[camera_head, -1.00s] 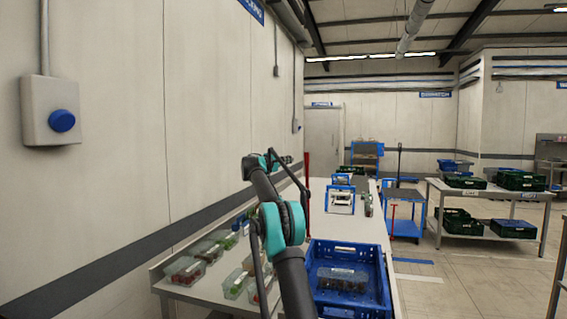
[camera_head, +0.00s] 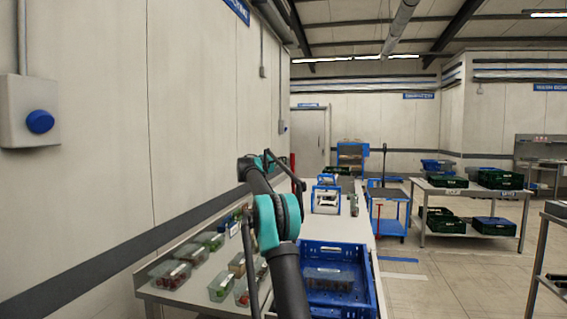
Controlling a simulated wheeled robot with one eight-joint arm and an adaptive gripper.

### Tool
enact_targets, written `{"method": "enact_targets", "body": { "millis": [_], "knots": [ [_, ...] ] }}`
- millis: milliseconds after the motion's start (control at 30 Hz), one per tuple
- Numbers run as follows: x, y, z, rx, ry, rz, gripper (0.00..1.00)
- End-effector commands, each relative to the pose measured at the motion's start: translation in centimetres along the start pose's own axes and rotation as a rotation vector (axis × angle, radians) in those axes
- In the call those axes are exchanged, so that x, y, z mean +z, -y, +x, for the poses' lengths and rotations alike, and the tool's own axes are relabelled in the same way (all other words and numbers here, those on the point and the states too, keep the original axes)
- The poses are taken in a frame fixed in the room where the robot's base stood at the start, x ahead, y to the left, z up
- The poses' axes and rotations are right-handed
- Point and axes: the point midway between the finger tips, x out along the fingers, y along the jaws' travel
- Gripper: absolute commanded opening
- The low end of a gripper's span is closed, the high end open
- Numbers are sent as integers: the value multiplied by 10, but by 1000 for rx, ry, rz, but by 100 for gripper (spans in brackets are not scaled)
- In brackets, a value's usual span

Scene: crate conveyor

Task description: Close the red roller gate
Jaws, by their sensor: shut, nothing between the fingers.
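A red upright post (camera_head: 293,160), which looks like part of the red roller gate, shows at the left edge of the long white table. Only a short upper piece of it is visible; my arm covers the part below. My arm reaches forward over the table's left side. The dark tip of my gripper (camera_head: 301,186) points down and to the right, close in front of the post in the picture. It looks shut and empty. I cannot tell whether it touches the post, or how far the gate stands open.
A blue crate (camera_head: 371,285) with a clear punnet (camera_head: 329,279) inside stands at the table's near end. Several produce punnets (camera_head: 170,273) lie on the left shelf. A blue-and-white machine (camera_head: 326,201) stands farther along. A blue cart (camera_head: 388,227) stands to the right.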

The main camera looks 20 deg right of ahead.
Motion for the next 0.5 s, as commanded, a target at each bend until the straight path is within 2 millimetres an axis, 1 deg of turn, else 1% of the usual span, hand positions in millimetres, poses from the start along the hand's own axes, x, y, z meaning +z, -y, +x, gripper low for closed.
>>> {"method": "enact_targets", "body": {
  "millis": [167,267,367,467,500],
  "knots": [
    [5,-1,2,-5,1,10,0],
    [15,-2,7,-15,2,31,0],
    [31,-2,15,-34,3,70,0],
    [55,-2,26,-60,5,126,0],
    [66,-2,31,-72,5,153,0]
  ]
}}
